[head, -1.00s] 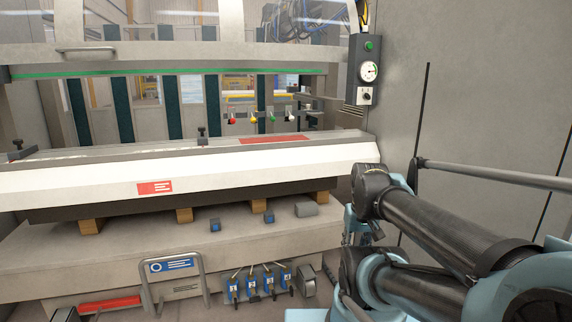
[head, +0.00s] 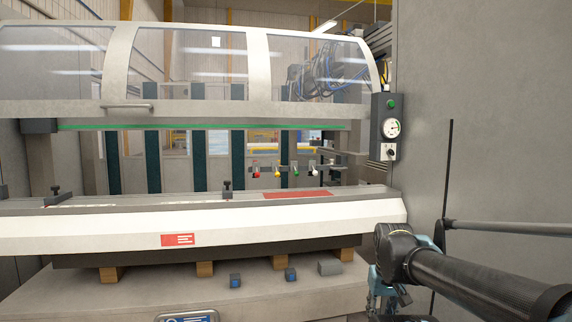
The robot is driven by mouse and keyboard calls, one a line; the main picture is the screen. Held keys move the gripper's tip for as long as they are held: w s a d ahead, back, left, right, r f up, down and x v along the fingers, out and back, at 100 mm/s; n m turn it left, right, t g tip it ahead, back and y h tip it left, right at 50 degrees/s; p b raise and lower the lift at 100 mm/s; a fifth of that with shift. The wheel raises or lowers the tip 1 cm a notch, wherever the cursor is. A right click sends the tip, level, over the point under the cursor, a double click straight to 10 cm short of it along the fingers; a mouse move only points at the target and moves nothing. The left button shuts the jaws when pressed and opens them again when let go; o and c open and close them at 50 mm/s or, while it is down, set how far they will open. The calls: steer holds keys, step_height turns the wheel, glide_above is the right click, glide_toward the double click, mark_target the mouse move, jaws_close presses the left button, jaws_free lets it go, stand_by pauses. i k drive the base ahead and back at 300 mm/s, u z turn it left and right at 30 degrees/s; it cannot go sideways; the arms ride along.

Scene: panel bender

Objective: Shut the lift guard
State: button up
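The lift guard (head: 205,60) is a wide, curved clear screen in a pale frame, with a bar handle (head: 127,107) low on its left part. It stands raised, with a wide gap between its green-striped lower edge (head: 200,126) and the white machine beam (head: 230,222). My gripper (head: 388,296) seems to be the small blue and dark part at the end of my arm at the lower right. It is mostly hidden, so I cannot tell its fingers' state. It is well below and right of the handle and touches no part of the guard.
A control box (head: 386,128) with a green button, gauge and switch hangs at the guard's right end. A grey wall (head: 480,150) stands on the right. The space before the guard is clear.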

mark_target(113, 102)
steer(key=u, duration=1.3)
steer(key=k, duration=0.5)
steer(key=z, duration=0.5)
steer(key=i, duration=1.1)
steer(key=u, duration=1.55)
